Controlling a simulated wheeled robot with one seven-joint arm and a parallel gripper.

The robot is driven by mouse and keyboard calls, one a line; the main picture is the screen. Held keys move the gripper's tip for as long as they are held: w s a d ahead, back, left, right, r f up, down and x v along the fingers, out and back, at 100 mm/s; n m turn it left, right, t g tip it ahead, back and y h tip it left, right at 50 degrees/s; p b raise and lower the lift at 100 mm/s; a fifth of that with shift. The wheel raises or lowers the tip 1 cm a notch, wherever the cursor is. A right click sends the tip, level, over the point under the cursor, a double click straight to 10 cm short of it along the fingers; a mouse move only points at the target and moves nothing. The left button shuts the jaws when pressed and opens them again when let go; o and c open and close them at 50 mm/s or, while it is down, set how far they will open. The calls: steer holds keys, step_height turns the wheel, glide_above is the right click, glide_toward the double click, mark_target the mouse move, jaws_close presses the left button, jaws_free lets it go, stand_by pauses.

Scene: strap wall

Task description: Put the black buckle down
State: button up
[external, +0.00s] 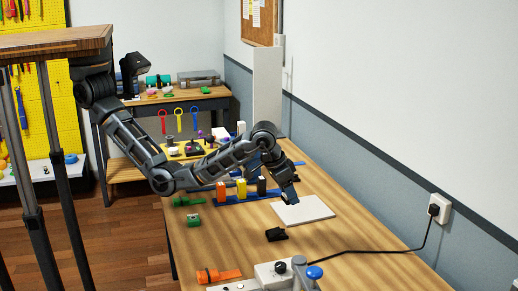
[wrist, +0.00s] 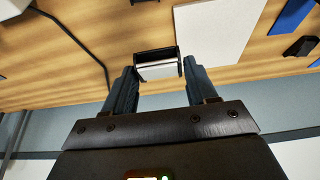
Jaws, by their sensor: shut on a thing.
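My gripper (external: 290,198) is over the table beside the white pad (external: 315,209) in the external view. In the wrist view my gripper (wrist: 158,76) is shut on the black buckle (wrist: 157,54), a black frame with a pale grey face. It sits between the two fingertips. In the external view the fingers hide most or all of the buckle. The white pad also shows in the wrist view (wrist: 215,30), just past the buckle. I cannot tell the height of the buckle above the table.
A small black object (external: 276,234) lies on the wooden table near the pad. A blue rail (external: 262,196) with orange, yellow and black blocks stands behind. A black cable (external: 375,251) runs to the wall socket. An orange torch (external: 218,275) lies at the front.

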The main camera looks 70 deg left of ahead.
steer(key=shift+w+a, duration=0.15)
steer(key=shift+w, duration=0.35)
steer(key=p, duration=0.1)
glide_above(308, 213)
steer(key=s, duration=0.2)
steer(key=f, duration=0.6)
steer(key=shift+w+f, duration=0.25)
steer(key=shift+f, duration=0.15)
steer(key=shift+a+f+p, duration=0.1)
steer(key=shift+f+p, duration=0.3)
steer(key=shift+f, duration=1.65)
steer(key=shift+f, duration=0.15)
steer(key=o, duration=1.1)
steer(key=shift+c, duration=0.2)
steer(key=v, duration=1.2)
steer(key=shift+o, duration=0.5)
